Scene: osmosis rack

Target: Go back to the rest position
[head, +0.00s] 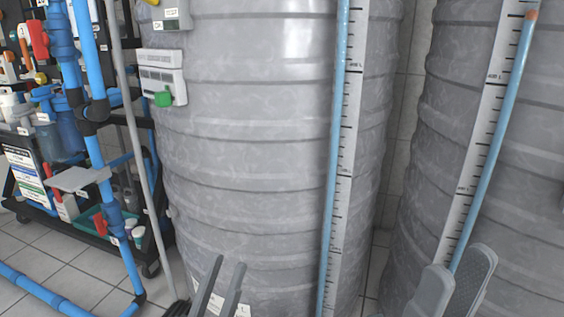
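My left gripper (219,288) shows at the bottom edge, left of centre. Its two dark fingers stand up with a narrow gap between them, and nothing shows in that gap. My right gripper (460,281) shows at the bottom right. Its two grey fingers point up and stand apart, with nothing seen between them. Both grippers appear in front of the grey tanks, the left before the middle tank (255,130) and the right before the right tank (540,150). The rest of both arms is out of view.
Blue pipes (97,155) run down the left and along the floor (95,265). A wheeled rack (60,215) with bottles and a red-handled valve (38,38) stands there. Level scales (346,140) stand upright along the tanks.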

